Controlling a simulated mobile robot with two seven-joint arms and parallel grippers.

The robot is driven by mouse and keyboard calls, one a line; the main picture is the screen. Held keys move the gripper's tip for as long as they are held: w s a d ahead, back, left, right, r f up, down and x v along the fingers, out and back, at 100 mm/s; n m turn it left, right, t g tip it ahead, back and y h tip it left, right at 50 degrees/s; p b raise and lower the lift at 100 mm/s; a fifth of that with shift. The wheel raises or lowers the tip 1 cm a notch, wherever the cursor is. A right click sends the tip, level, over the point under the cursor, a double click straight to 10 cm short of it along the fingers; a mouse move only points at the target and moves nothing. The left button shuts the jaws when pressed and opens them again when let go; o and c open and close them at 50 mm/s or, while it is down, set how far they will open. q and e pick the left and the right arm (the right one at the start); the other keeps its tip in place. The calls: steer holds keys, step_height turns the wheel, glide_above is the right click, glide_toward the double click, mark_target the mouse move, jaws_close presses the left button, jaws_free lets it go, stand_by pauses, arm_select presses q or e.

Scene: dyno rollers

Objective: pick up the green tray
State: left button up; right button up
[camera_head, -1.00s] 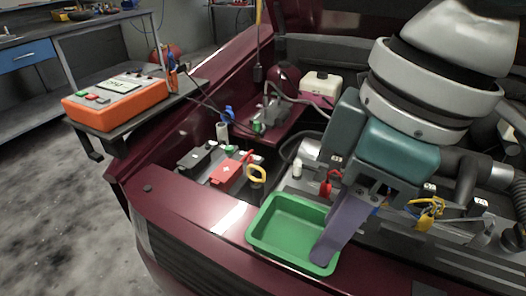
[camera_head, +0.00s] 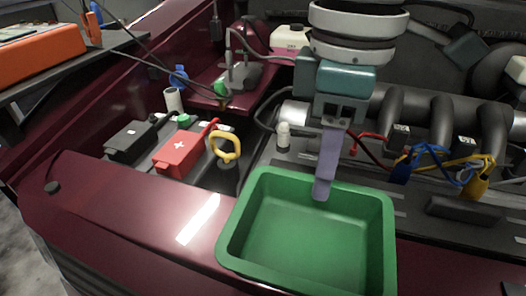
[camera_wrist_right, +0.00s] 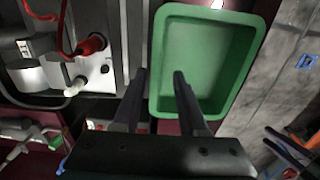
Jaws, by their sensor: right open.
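The green tray (camera_head: 308,238) is a rectangular, open, empty tray at the front edge of the dark red car's engine bay. It also shows in the right wrist view (camera_wrist_right: 208,62). My right gripper (camera_head: 322,192) points down at the tray's far rim, jaws open. In the head view one finger overlaps that rim, with its tip against the inner wall; the other finger is hidden. In the right wrist view the gripper (camera_wrist_right: 158,76) has one finger over the tray's inside and one outside, with the tray's side wall between them. Contact cannot be told. My left gripper is out of view.
Blue and yellow connectors (camera_head: 478,184) and engine pipes are to the right. An orange device (camera_head: 38,55) stands at the upper left.

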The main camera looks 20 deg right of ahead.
mark_target(309, 236)
step_height(309, 236, down, 4)
steer(key=shift+w+f+b, duration=0.1)
steer(key=shift+b, duration=0.45)
jaws_close()
